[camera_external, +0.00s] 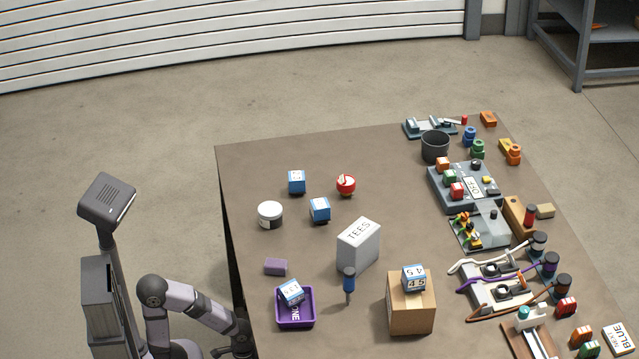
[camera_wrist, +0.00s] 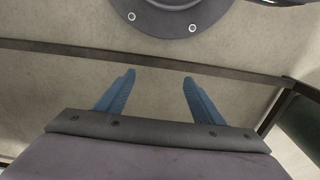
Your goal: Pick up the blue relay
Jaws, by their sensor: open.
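Several blue blocks with white label faces are on the table in the external view. One block (camera_external: 297,182) is at the back left, and another block (camera_external: 320,210) is just in front of it. A third block (camera_external: 291,292) is tilted in the purple tray (camera_external: 281,319), and a fourth block (camera_external: 414,278) is on a cardboard box (camera_external: 410,311). I cannot tell which blue thing is the relay. My gripper (camera_wrist: 159,76) is open and empty in the wrist view, with two blue fingers apart. No blue block shows there.
A grey TEES box (camera_external: 358,246) and a blue-handled screwdriver (camera_external: 349,283) stand mid-table. A white jar (camera_external: 270,215), purple block (camera_external: 276,267) and red round item (camera_external: 346,184) are at the left. Panels (camera_external: 434,197) and small parts crowd the right side.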

